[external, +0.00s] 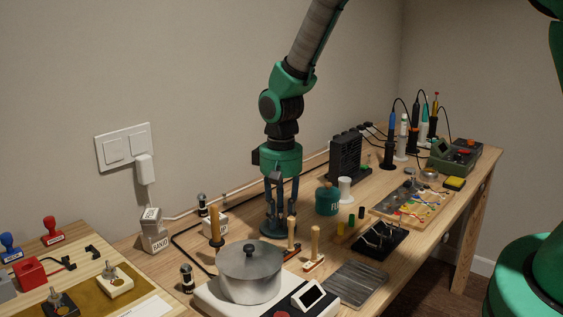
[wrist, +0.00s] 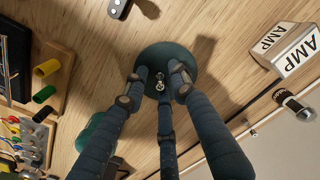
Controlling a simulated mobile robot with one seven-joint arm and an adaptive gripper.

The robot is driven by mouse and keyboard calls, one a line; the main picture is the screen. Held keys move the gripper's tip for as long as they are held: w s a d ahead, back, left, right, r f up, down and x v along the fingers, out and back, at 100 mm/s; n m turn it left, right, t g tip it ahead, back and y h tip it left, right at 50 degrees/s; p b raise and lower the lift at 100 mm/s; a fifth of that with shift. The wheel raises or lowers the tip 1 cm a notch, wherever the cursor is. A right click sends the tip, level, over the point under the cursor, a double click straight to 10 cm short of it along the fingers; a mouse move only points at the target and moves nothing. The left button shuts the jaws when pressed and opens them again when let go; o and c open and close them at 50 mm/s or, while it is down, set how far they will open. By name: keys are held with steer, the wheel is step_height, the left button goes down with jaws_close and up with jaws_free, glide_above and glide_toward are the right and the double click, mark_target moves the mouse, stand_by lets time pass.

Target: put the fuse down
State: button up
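My gripper (external: 280,228) points straight down over a dark green round dish (external: 266,233) on the wooden bench. In the wrist view, the three dark fingers of my gripper (wrist: 158,82) stand apart around the middle of the dish (wrist: 152,55). A tiny shiny piece, likely the fuse (wrist: 160,83), shows between the fingertips at the dish's middle. It looks narrower than the finger gap. I cannot tell whether it touches the dish. The fuse is not discernible in the external view.
White AMP block (external: 214,225), BANJO block (external: 153,240) and dark capped cylinder (external: 202,205) stand left of the dish. A green jar (external: 327,201) stands close right. Wooden-handled tools (external: 314,240) and a grey pot (external: 250,275) stand in front. Bare wood shows around the dish.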

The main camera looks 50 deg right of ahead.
steer(key=shift+r, duration=0.1)
step_height(320, 180, up, 12)
steer(key=p, duration=0.2)
steer(key=shift+p, duration=0.35)
steer(key=shift+r, duration=0.15)
stand_by(0.7)
step_height(320, 180, up, 14)
steer(key=t, duration=0.1)
glide_above(281, 214)
steer(key=s+a, duration=0.1)
steer(key=s, duration=0.3)
steer(key=s+a+r+n+t, duration=0.1)
steer(key=s+a+r+t, duration=0.1)
steer(key=s+r, duration=0.8)
steer(key=s+a+r+n+t, duration=0.1)
steer(key=s+r, duration=0.4)
steer(key=s, duration=0.5)
steer(key=s+a+r+n+t, duration=0.1)
steer(key=s+r, duration=0.5)
steer(key=s, duration=0.5)
steer(key=shift+t, duration=0.3)
